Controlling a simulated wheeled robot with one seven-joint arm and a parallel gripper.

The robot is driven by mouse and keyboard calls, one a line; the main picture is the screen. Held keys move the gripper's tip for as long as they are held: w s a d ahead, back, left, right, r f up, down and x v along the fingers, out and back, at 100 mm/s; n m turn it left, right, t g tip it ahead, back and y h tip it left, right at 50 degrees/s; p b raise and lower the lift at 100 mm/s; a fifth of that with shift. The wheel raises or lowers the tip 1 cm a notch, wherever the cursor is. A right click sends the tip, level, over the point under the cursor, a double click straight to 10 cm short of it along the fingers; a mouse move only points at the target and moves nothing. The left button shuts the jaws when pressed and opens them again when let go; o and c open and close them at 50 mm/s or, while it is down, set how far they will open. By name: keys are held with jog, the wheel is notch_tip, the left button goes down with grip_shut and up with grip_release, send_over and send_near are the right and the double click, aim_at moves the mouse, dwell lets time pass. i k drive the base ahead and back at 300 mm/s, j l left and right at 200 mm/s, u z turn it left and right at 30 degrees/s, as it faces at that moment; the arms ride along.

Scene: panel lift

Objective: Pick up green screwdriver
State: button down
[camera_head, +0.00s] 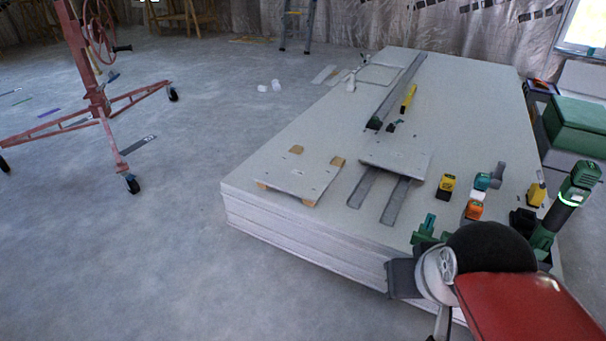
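A green and black power tool (565,204) stands tilted at the right edge of the panel stack, with a bright band around its body. A smaller green tool (426,229) lies near the stack's front edge, just above my arm's end. I cannot tell for sure which of these is the green screwdriver. My gripper (402,278) appears at the front edge of the stack, as a grey block beside a pale wrist part. It is left of the large green tool and below the small one. Its fingers cannot be made out, and nothing is clearly held.
The panel stack (235,204) bears a small board on wooden blocks (300,178), metal rails (362,188), a yellow tool (408,98) and several small tools at right. A green case (575,127) stands beyond. A red wheeled lift (98,105) stands left; the floor between is clear.

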aim_at(562, 210)
jog(key=u, duration=0.4)
jog(key=z, duration=1.8)
jog(key=u, duration=1.35)
jog(key=i+z, duration=0.1)
jog(key=z, duration=0.4)
jog(key=i+l+z, duration=0.1)
jog(key=z, duration=0.35)
jog(key=i+z, duration=0.15)
jog(key=z, duration=0.35)
